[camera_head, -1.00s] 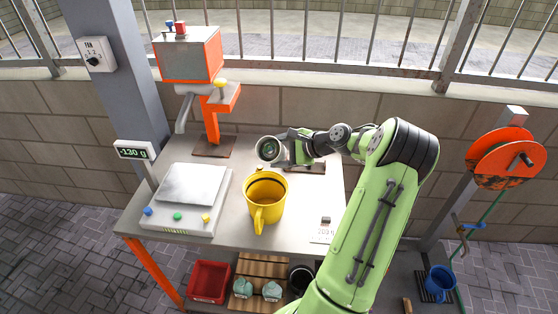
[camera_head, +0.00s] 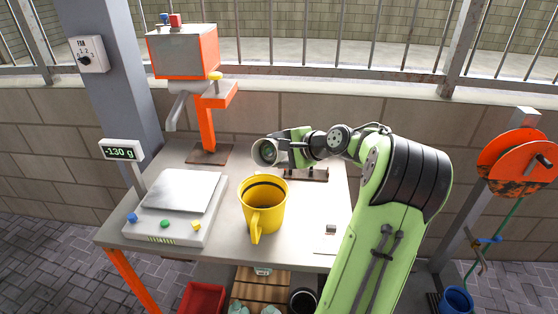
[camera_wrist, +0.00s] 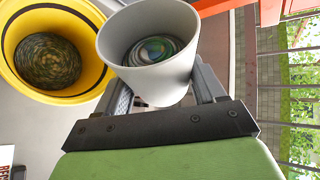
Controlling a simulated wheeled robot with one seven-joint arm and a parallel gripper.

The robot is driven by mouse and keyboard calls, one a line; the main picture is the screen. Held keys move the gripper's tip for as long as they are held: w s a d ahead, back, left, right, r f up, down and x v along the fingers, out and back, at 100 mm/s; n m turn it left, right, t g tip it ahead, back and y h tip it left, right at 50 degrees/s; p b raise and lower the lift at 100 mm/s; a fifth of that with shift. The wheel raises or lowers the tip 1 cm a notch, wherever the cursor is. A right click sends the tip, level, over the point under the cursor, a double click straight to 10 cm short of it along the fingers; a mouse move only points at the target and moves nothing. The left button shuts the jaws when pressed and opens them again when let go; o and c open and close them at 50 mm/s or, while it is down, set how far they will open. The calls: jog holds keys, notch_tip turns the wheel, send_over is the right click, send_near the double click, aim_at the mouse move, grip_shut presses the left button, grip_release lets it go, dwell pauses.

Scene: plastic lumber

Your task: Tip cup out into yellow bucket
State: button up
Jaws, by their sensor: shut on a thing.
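My gripper (camera_head: 283,150) is shut on a pale grey cup (camera_head: 265,152). In the wrist view the cup (camera_wrist: 150,52) sits between the two fingers (camera_wrist: 163,92), with dark greenish material deep inside. In the head view the cup is tilted, its mouth facing the camera. The yellow bucket (camera_head: 270,213) stands on the table with its handle toward the camera. The cup is held behind and above it. In the wrist view the bucket (camera_wrist: 92,88) is left of the cup, with dark grainy material at its bottom.
A scale (camera_head: 175,205) with a display (camera_head: 121,150) reading -130 g stands left of the bucket. An orange and grey machine (camera_head: 185,55) is at the back left. A dark rack (camera_head: 306,174) lies behind the cup.

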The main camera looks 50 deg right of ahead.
aim_at(277, 151)
jog(key=n+h+b, duration=0.1)
jog(key=b, duration=0.2)
jog(key=a+n+t+h+b, duration=0.1)
jog(key=b, duration=0.2)
jog(key=shift+s+r+b, duration=0.15)
jog(key=shift+b, duration=0.15)
jog(key=n+b, duration=0.1)
jog(key=b, duration=0.1)
jog(key=t+h+b, duration=0.1)
jog(key=shift+s+a+r+n+b, duration=0.15)
jog(key=shift+a+r+n+b, duration=0.2)
jog(key=shift+a+n+b, duration=0.05)
jog(key=shift+s+a+r+n+t+h, duration=0.15)
jog(key=shift+a+r+n+t+h, duration=0.5)
jog(key=shift+n, duration=0.35)
jog(key=shift+d, duration=0.1)
jog(key=shift+r, duration=0.1)
